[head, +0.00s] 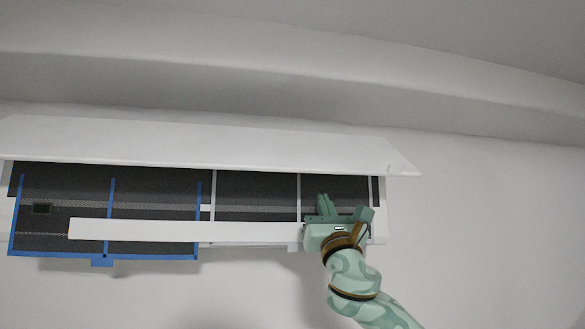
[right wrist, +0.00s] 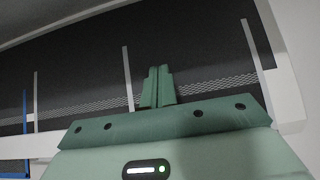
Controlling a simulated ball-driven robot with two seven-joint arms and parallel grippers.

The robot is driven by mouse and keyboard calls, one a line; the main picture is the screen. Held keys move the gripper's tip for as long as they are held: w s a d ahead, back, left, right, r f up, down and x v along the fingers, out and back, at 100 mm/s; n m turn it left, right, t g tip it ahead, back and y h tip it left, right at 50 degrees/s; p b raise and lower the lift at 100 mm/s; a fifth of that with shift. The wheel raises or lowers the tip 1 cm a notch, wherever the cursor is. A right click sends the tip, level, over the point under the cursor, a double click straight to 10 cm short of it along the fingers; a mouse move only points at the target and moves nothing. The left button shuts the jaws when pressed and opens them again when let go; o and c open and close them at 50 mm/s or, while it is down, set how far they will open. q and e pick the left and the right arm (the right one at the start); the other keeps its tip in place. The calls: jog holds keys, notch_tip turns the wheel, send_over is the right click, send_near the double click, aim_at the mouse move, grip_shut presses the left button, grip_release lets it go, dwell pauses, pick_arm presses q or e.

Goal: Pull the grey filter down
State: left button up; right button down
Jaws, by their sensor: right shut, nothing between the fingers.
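The grey filter (head: 255,190) is the dark mesh panel with pale grey ribs in the right half of the wall unit, under the raised cover. In the right wrist view its mesh (right wrist: 200,60) fills the area behind my fingers. My right gripper (head: 325,204) is in front of its right part, with the wrist below. The fingers (right wrist: 159,72) are shut together with nothing between them, and point up at the mesh. I cannot tell whether they touch it. My gripper hides part of the filter's lower edge. My left gripper is out of view.
A blue-framed filter (head: 60,220) sits in the left half, with its lower edge below the white bar (head: 150,230). The white cover (head: 200,140) is raised above both filters. The wall below the unit is clear apart from my right arm.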

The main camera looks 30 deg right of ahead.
jog(key=shift+w+f+b, duration=0.1)
jog(key=shift+f+b, duration=0.85)
jog(key=shift+f, duration=0.5)
jog(key=shift+s+a, duration=0.1)
jog(key=shift+s, duration=0.2)
jog(key=shift+s, duration=0.3)
jog(key=shift+b+v, duration=0.85)
jog(key=shift+v, duration=1.15)
